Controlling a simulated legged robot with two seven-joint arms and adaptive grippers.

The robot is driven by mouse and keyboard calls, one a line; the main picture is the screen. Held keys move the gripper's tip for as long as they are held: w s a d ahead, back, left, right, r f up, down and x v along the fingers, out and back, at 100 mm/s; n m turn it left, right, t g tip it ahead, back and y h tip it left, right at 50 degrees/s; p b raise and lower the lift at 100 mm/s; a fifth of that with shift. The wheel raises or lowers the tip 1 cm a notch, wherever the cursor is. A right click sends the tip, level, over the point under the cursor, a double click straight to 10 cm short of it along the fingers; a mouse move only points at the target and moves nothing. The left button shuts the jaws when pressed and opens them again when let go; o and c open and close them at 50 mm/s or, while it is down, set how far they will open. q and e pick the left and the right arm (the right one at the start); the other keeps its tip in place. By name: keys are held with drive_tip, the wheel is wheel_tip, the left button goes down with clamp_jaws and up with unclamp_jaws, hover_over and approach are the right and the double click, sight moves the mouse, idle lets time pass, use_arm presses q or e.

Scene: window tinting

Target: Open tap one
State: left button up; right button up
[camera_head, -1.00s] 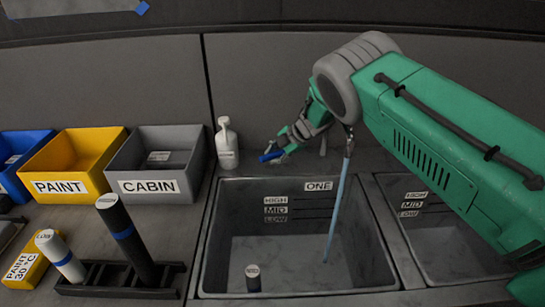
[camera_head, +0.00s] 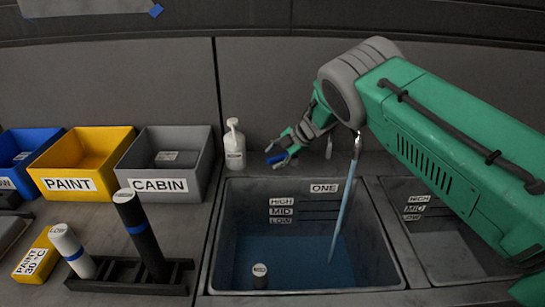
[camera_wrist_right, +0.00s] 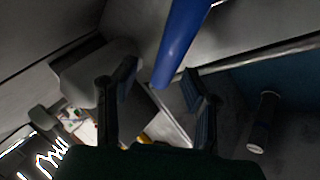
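Sink one (camera_head: 375,250) has an ONE label on its back wall, with HIGH, MID and LOW marks below it. Blue water (camera_head: 310,258) covers its floor, with its surface below the LOW mark. A water stream (camera_head: 343,205) falls into the sink from the tap, whose body is mostly hidden behind my right arm. The blue tap handle (camera_head: 276,159) is at my right gripper (camera_head: 287,151), behind the sink. In the right wrist view the blue handle (camera_wrist_right: 182,40) lies between the spread fingers of my gripper (camera_wrist_right: 160,78), with gaps showing. My left gripper is out of view.
A white pump bottle (camera_head: 235,152) stands left of the gripper. Blue, yellow PAINT (camera_head: 68,184) and grey CABIN (camera_head: 160,185) bins are at left. A rack (camera_head: 130,285) holds rolls in front. A capped cylinder (camera_head: 260,274) stands in sink one. A second sink (camera_head: 445,245) is at right.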

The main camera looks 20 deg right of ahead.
drive_tip(key=v, duration=0.4)
drive_tip(key=shift+d+r, duration=0.1)
drive_tip(key=shift+d, duration=0.4)
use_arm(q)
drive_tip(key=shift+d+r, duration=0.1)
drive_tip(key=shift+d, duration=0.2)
use_arm(e)
drive_tip(key=r, duration=0.1)
drive_tip(key=s+r, duration=0.1)
drive_tip(key=shift+s+r, duration=0.35)
drive_tip(key=shift+r, duration=0.05)
